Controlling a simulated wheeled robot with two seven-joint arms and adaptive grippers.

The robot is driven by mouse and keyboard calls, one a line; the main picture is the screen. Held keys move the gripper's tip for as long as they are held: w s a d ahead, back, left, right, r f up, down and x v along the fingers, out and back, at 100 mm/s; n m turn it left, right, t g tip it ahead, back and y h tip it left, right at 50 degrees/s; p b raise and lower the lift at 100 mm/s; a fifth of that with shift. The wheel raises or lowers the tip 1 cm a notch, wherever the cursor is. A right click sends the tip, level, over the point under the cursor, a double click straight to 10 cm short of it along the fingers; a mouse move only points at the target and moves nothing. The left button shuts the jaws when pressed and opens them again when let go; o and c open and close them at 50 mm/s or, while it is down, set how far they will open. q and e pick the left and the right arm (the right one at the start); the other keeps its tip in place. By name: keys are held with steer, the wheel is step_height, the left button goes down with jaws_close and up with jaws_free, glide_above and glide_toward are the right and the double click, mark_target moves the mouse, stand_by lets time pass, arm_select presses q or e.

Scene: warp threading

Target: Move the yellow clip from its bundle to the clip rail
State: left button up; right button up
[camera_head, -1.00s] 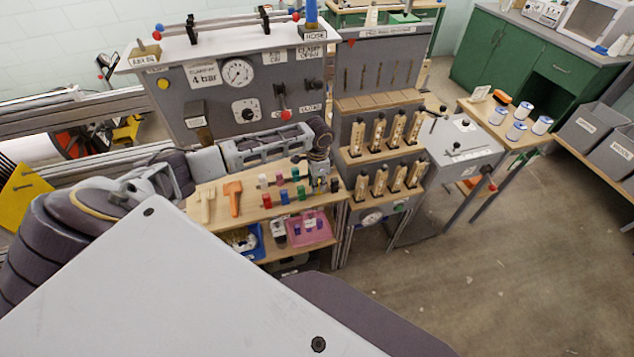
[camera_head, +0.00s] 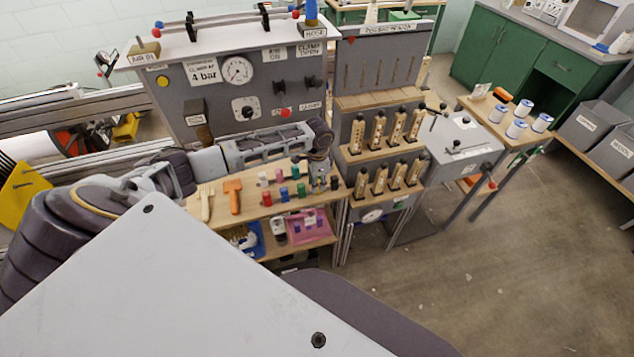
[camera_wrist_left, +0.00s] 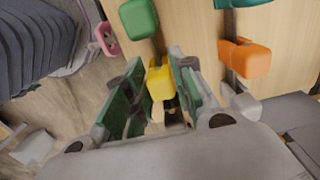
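The yellow clip (camera_wrist_left: 160,82) shows in the left wrist view between the two green-padded fingers of my left gripper (camera_wrist_left: 157,92). The fingers flank it closely, and its lower part is partly hidden. I cannot tell whether both pads press on it. In the head view my left gripper (camera_head: 322,172) points down over the right end of the wooden shelf. A green clip (camera_wrist_left: 138,18) and an orange clip (camera_wrist_left: 245,58) sit nearby. I cannot say with certainty which part is the clip rail. My right gripper is not in view.
Several coloured clips, a red one (camera_head: 267,198) among them, stand on the wooden shelf. Left of them lie an orange-handled tool (camera_head: 234,195) and a pale brush (camera_head: 206,200). Behind stands a grey panel with a gauge (camera_head: 237,70). Wooden pegs (camera_head: 378,131) stand to the right.

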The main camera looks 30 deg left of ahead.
arm_select(q)
steer(key=o, duration=0.3)
steer(key=shift+o, duration=0.2)
step_height(320, 180, up, 12)
stand_by(0.7)
steer(key=shift+w, duration=0.1)
stand_by(0.4)
